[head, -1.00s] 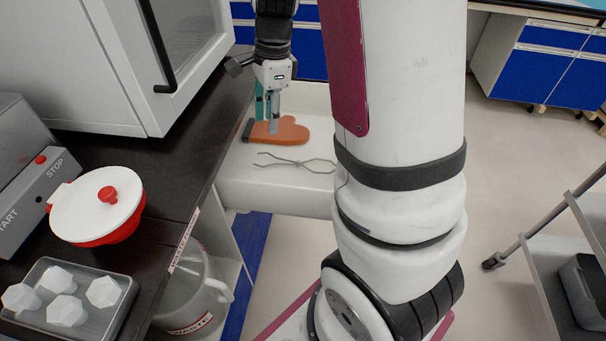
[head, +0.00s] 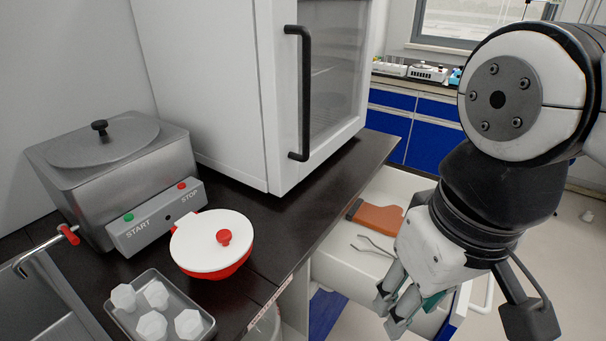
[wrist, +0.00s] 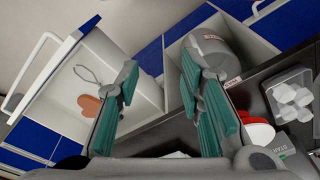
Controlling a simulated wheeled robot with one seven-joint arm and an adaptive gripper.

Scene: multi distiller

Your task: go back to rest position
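My gripper (head: 392,312) is at the lower right of the head view, pointing down and to the left, with my arm folded above it. In the wrist view the two teal-padded fingers of my gripper (wrist: 160,68) are spread apart with nothing between them. An open white drawer (head: 345,258) lies behind and below the gripper in the head view. It holds an orange-brown mitt-like piece (head: 380,218) and thin metal tongs (head: 368,246); the gripper is apart from both and partly covers the drawer.
A dark counter (head: 318,222) carries a white-lidded red bowl (head: 212,246), a grey tray (head: 200,327) of several white pieces, a START/STOP bath (head: 115,165) and a white cabinet (head: 210,90). Below it, a clear jug (wrist: 212,62) sits in a compartment. Floor shows at right.

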